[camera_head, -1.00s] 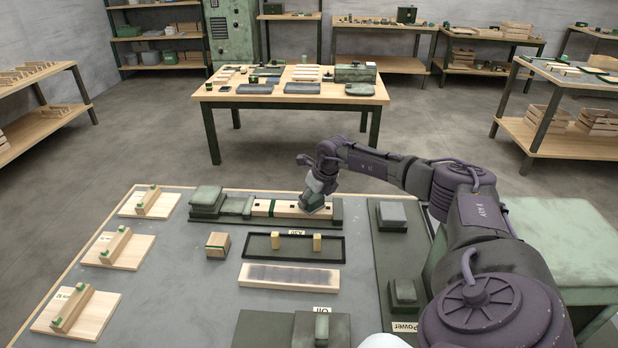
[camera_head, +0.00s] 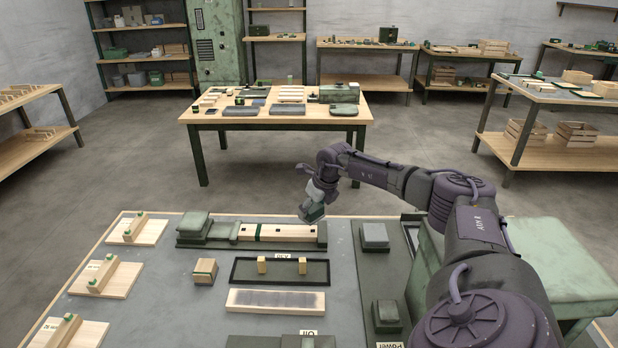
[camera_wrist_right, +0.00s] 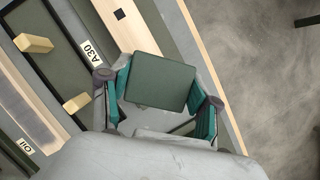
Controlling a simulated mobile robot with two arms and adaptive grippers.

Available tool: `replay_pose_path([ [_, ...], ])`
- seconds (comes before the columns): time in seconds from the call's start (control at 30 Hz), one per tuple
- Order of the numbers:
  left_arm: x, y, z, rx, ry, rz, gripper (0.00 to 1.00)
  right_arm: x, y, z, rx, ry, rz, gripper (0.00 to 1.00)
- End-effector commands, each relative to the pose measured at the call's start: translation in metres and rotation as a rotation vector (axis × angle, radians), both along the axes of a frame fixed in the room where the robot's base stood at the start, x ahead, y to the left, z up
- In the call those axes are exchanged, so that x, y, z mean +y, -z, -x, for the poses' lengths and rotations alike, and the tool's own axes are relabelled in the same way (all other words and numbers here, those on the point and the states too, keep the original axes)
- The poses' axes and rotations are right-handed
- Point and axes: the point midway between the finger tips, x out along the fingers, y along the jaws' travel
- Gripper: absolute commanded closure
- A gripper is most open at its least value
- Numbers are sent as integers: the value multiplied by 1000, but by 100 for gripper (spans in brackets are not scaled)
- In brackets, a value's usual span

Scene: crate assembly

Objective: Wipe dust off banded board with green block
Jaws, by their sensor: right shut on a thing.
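The banded board (camera_head: 285,233) is a long pale wooden piece with a green band and small dark square holes. It lies in a dark green fixture (camera_head: 222,230) at the back of the workbench, and its top looks pale and clean from here. My right gripper (camera_head: 312,210) is shut on the green block (camera_wrist_right: 160,82), a flat dark green piece between its two fingers in the right wrist view. The gripper hangs above the board's right end, seemingly raised clear of it. Part of the board (camera_wrist_right: 122,16) shows beside the block. My left gripper is out of view.
In front of the fixture are a black tray (camera_head: 240,282) with two yellow pegs and a pale board (camera_head: 275,300) with a greyish top. A small wooden block (camera_head: 204,271) and green-marked wooden pieces stand to the left. Green boxes (camera_head: 374,236) stand at the right.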

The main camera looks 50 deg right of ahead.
Motion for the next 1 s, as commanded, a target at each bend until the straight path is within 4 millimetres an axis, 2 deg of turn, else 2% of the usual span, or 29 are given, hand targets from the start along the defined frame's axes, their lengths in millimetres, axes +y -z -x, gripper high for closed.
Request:
replay_pose_path([
  [0.1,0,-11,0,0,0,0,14,-5,-15,2,-1,3,1,71],
  [0.3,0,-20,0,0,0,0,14,-9,-28,5,0,4,1,71],
  [1.0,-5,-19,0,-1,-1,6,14,-9,-28,5,-1,2,0,71],
])
